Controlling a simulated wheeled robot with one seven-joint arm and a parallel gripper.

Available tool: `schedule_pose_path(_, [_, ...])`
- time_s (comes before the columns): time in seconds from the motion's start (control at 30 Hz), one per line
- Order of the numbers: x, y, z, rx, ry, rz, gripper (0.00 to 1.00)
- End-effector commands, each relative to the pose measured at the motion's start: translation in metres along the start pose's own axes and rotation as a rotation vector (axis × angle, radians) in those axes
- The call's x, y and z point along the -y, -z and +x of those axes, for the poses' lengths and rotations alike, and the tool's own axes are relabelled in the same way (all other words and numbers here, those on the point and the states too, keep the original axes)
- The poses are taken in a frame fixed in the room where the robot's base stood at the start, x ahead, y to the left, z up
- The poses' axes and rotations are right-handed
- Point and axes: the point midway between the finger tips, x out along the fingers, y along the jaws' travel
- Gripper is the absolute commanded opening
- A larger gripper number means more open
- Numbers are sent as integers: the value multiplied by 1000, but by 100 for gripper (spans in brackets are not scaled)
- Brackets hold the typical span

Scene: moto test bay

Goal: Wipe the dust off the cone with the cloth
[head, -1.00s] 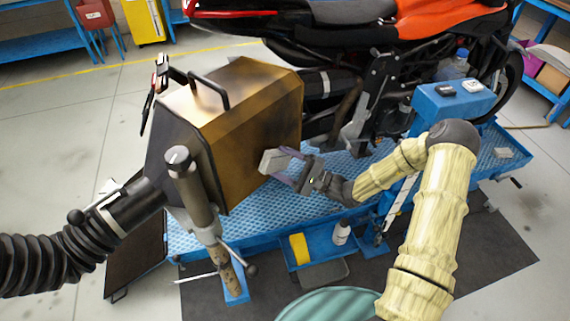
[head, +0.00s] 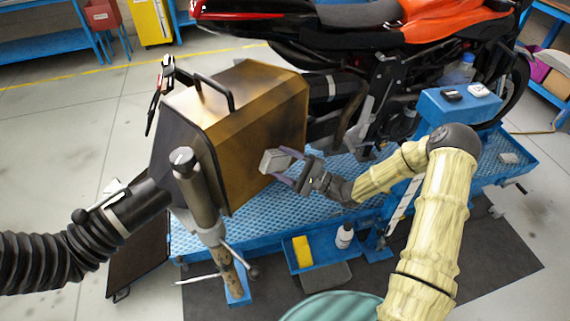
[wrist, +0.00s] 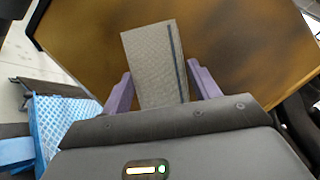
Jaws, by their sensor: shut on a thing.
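The cone (head: 270,110) is a large bronze-brown, box-like hood with dark smudges on its top and side; its brown face also fills much of the wrist view (wrist: 245,45). My gripper (head: 286,166) is at the lower part of the cone's right-hand face. Its purple fingers are shut on the cloth (head: 270,161), a folded grey pad with a dark stripe in the wrist view (wrist: 152,60). The cloth's far end lies over the cone's face; I cannot tell whether it touches. The cone's far sides are hidden.
A black ribbed hose (head: 50,262) joins the cone at left, beside a grey post (head: 197,195). An orange and black motorcycle (head: 440,30) stands behind on the blue lift (head: 335,190). A blue tray with a yellow item (head: 302,251) and a white bottle (head: 344,236) are in front.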

Motion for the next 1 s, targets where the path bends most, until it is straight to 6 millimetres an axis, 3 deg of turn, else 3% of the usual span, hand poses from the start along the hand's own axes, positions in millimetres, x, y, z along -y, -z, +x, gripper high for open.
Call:
schedule_pose_path(0.5, [30, -18, 5, 0, 1, 0, 43])
schedule_pose_path(1.0, [36, -22, 7, 0, 1, 0, 43])
